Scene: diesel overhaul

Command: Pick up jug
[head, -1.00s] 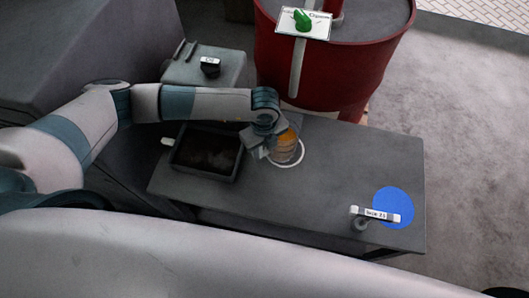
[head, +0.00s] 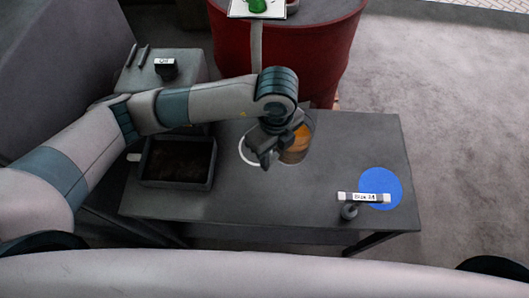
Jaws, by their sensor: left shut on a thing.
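The jug (head: 297,145) is see-through with amber liquid in it. It is upright over the dark table (head: 255,205), just right of a white ring (head: 244,150) marked on the top. My left gripper (head: 272,152) is at the jug's left side, shut on it. The gripper and wrist hide the jug's left part and its handle. I cannot tell for sure how far the jug's base is above the table. My right gripper is not in view.
A dark tray (head: 178,182) stands left on the table. A blue disc (head: 385,180) lies at the right, beside a labelled stand (head: 362,197). A red drum (head: 318,55) and a grey box (head: 130,75) with a small labelled item (head: 166,70) are behind.

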